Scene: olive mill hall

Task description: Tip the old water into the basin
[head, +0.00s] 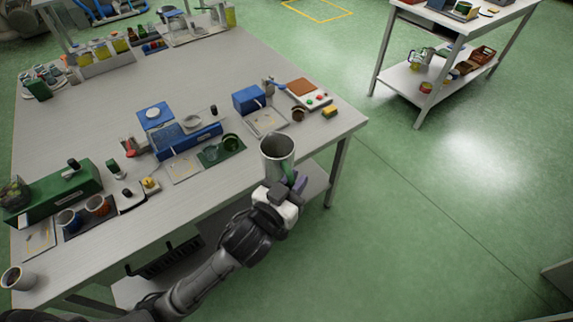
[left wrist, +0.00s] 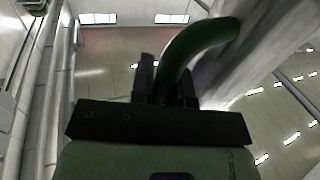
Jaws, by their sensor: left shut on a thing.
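A grey metal jug (head: 276,150) with a green handle is held at the table's front right edge. Its open rim faces up and it looks roughly upright. I cannot tell what is inside. My left gripper (head: 286,186) is shut on the handle, on the near side of the jug. In the left wrist view the curved green handle (left wrist: 198,42) rises between the fingers (left wrist: 168,85), with the jug's metal wall (left wrist: 262,48) to the right. I cannot make out a basin for certain. My right gripper is not in view.
A white cup (head: 18,278) stands at the near left corner. A shelf table (head: 455,50) stands at the upper right. The floor between is clear.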

